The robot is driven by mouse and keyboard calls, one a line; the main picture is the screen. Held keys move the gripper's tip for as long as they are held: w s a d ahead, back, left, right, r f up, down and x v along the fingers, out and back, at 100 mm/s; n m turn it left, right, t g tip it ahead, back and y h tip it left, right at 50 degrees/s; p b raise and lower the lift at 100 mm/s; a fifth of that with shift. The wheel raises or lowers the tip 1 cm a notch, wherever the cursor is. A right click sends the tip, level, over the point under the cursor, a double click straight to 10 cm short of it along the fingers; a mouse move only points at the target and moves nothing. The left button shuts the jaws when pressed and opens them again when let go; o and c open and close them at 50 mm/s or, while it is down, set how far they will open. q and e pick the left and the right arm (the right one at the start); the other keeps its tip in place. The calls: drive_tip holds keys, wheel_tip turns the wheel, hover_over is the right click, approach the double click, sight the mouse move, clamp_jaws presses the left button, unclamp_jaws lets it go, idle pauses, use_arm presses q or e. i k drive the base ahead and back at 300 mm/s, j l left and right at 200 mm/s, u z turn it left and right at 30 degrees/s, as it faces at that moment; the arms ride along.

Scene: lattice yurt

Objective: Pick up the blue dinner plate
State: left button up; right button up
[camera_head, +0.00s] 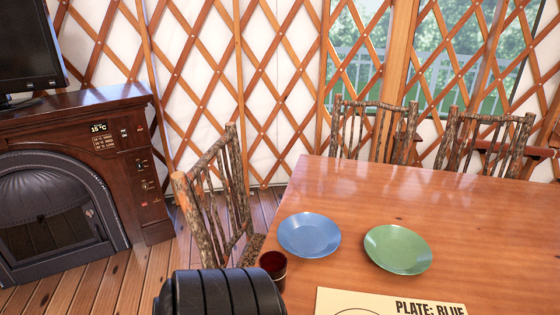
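The blue dinner plate (309,235) lies flat on the wooden table (470,210), near its left edge. Its top is bare and fully visible. A green plate (397,249) lies just to its right, with a small gap between them. Neither of my grippers shows in the head view. A black ribbed part, which looks like one of my arm links, is at the bottom, left of and nearer than the blue plate.
A dark cup (273,264) with a red inside stands close to the blue plate's front left. A card (385,304) reading "PLATE: BLUE" lies in front. Rustic chairs (218,190) stand left and behind the table. A fireplace (75,180) with a screen is far left.

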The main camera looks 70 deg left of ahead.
sight(310, 236)
drive_tip(key=i+l+u, duration=0.1)
drive_tip(key=u, duration=0.3)
drive_tip(key=l+u, duration=0.2)
drive_tip(key=u, duration=0.2)
drive_tip(key=i+l+u, duration=0.1)
drive_tip(key=u, duration=0.35)
drive_tip(key=l+u, duration=0.5)
drive_tip(key=u, duration=0.3)
